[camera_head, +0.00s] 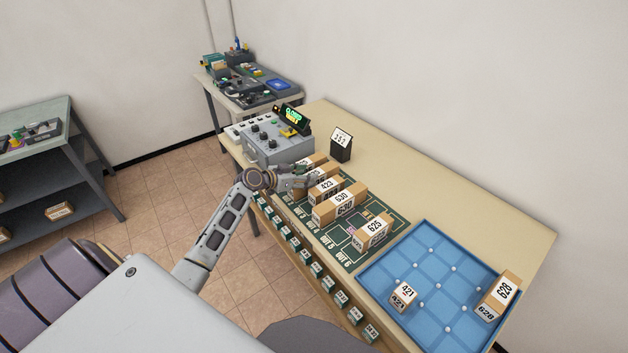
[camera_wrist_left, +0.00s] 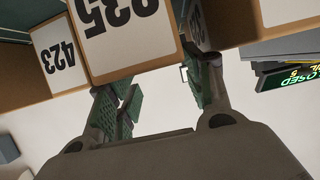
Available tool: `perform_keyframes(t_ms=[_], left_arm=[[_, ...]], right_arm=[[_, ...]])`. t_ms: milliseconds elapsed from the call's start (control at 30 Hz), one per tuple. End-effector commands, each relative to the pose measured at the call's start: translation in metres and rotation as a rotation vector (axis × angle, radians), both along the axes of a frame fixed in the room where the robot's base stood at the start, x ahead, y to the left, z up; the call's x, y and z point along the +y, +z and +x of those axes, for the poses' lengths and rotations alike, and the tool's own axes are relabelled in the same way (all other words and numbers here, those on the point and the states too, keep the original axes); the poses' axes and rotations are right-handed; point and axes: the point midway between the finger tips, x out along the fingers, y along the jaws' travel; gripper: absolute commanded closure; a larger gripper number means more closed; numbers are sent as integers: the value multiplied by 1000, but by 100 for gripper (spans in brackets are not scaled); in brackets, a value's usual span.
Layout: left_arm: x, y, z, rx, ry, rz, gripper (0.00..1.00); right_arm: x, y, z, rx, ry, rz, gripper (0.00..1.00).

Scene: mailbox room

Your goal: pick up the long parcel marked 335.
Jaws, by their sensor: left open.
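The long parcel marked 335 (camera_wrist_left: 128,32) fills the upper middle of the left wrist view, its label upside down and cut by the top edge. In the head view my left gripper (camera_head: 304,178) largely hides it. My left gripper, also in the left wrist view (camera_wrist_left: 158,92), is open, with its fingers pointing at this parcel's end. I cannot tell whether they touch it. The parcel marked 423 (camera_head: 325,189) lies close beside it and shows in the left wrist view too (camera_wrist_left: 60,62). My right gripper is not in view.
Parcels 630 (camera_head: 340,203) and 625 (camera_head: 371,233) lie nearer on the green sorting mat (camera_head: 392,220). A blue tray (camera_head: 440,268) holds parcels 421 (camera_head: 403,295) and 628 (camera_head: 498,297). A grey control box (camera_head: 278,143) stands behind my gripper. The table's back strip is mostly clear.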

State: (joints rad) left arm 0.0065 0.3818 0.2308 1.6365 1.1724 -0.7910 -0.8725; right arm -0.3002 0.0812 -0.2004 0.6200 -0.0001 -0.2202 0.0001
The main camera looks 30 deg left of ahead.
Motion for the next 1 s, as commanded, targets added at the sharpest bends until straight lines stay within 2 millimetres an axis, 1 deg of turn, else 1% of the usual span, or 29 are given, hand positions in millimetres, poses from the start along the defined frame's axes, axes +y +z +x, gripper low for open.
perform_keyframes(t_ms=[33, 200, 367, 933, 1000], left_arm=[[-2, 1, 4, -1, 0, -2, 49], [-6, -6, 17, 0, 2, -2, 49], [-10, -10, 25, -1, 1, -1, 49], [-11, -12, 27, 0, 1, 0, 49], [-11, -12, 27, 0, 1, 0, 58]], right_arm=[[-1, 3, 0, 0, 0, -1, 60], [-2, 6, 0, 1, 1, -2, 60], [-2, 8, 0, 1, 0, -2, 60], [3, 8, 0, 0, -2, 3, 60], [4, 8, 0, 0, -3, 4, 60]])
